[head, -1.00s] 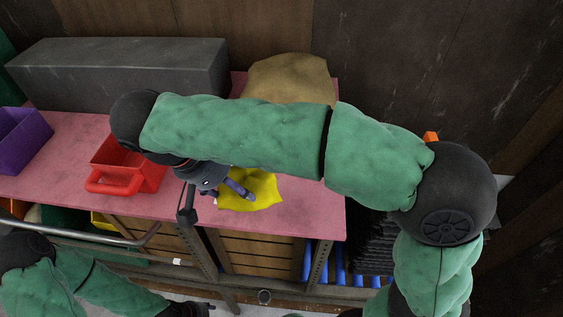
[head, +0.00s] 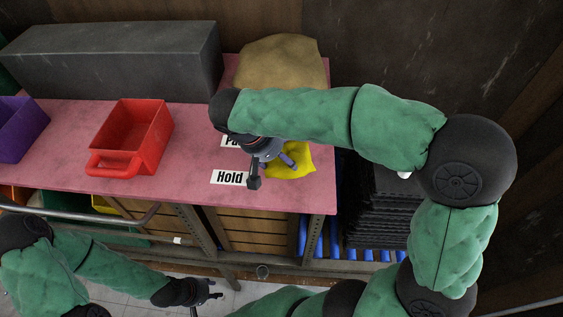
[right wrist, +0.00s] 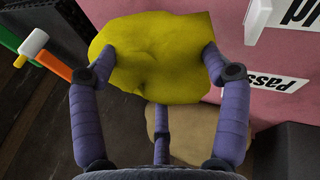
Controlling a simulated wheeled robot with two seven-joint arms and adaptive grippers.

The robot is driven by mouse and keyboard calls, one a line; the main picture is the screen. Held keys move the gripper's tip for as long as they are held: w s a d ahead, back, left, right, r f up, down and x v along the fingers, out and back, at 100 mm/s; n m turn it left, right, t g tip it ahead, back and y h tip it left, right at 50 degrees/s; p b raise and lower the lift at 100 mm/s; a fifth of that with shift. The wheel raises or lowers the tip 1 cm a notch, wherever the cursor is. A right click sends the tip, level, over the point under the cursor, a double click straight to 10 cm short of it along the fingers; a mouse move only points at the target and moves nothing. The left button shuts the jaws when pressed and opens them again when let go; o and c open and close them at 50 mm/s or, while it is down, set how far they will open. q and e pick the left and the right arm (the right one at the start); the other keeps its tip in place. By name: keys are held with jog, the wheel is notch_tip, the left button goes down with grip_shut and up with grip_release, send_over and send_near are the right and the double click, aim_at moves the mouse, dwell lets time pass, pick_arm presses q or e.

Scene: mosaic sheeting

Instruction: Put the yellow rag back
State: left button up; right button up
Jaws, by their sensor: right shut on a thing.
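The yellow rag (head: 299,163) is at the right end of the pink table (head: 70,170), under my right gripper (head: 276,164). In the right wrist view, the purple fingers of that gripper (right wrist: 155,65) are shut on the rag (right wrist: 150,40), pinching it from both sides. I cannot tell whether the rag still touches the table. A white "Hold" label (head: 229,178) lies left of the rag, and a partly covered "Pass" label (head: 231,141) lies behind it. My left gripper (head: 208,294) is open and empty, low in front of the table.
A red bin (head: 134,130) and a purple bin (head: 18,130) stand to the left on the table. A long grey block (head: 110,65) and a tan sack (head: 278,65) are along the back. A dark stack (head: 380,205) stands right of the table.

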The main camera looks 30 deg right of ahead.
aim_at(278, 159)
jog(key=x, duration=0.1)
jog(key=p+x, duration=0.1)
jog(key=x, duration=0.1)
jog(key=shift+s+a+f, duration=0.1)
jog(key=shift+a, duration=0.15)
jog(key=shift+f, duration=0.5)
jog(key=o, duration=1.1)
jog(key=v, duration=1.2)
jog(key=shift+b, duration=0.45)
